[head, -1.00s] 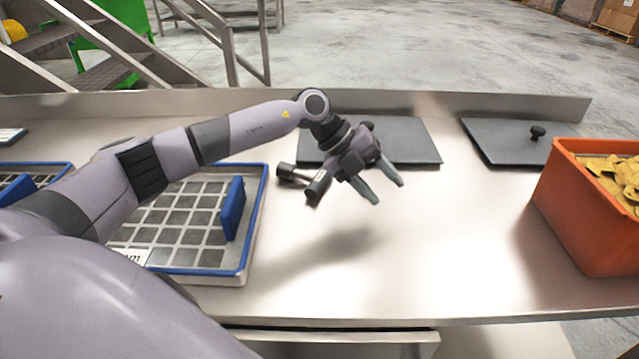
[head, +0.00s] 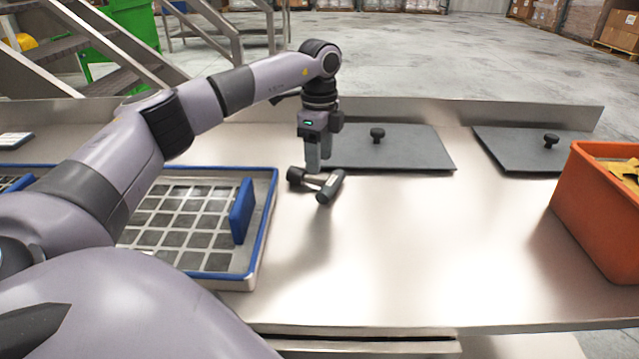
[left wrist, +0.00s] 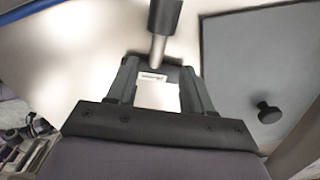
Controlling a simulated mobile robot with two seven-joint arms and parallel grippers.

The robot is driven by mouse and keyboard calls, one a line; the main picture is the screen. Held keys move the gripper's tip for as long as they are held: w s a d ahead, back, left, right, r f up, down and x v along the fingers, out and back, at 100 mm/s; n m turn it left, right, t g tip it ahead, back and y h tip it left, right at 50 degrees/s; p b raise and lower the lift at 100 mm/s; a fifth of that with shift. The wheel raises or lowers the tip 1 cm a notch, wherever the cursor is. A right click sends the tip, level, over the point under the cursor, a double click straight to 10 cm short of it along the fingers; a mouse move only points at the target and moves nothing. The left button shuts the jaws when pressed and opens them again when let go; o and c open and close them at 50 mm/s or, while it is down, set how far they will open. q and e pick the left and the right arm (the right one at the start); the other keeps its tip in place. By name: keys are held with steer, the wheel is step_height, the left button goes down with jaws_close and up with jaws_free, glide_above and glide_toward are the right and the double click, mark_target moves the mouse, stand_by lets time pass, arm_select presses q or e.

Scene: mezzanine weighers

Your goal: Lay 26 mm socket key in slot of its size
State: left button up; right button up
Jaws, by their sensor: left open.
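The socket key (head: 316,181) lies on the steel bench, with two dark ends joined by a bright metal shaft. My left gripper (head: 319,166) points down just behind it, open. In the left wrist view the key (left wrist: 158,48) runs down from the top edge, and its dark end with a white label lies between or just beyond the open fingertips (left wrist: 158,72). The label is too small to read. I cannot make out any slot marked with a size. My right gripper is not in view.
A blue-rimmed tray (head: 262,232) with a grid and an upright blue block (head: 242,211) stands left of the key. Grey knobbed lids (head: 400,150) lie behind and right. An orange bin (head: 600,215) with yellow pieces stands far right. The bench's front middle is clear.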

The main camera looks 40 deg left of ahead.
mark_target(318, 178)
arm_select(q)
steer(key=f, duration=0.4)
steer(key=shift+s+f, duration=0.25)
steer(key=shift+f, duration=0.1)
steer(key=shift+r, duration=0.1)
jaws_close()
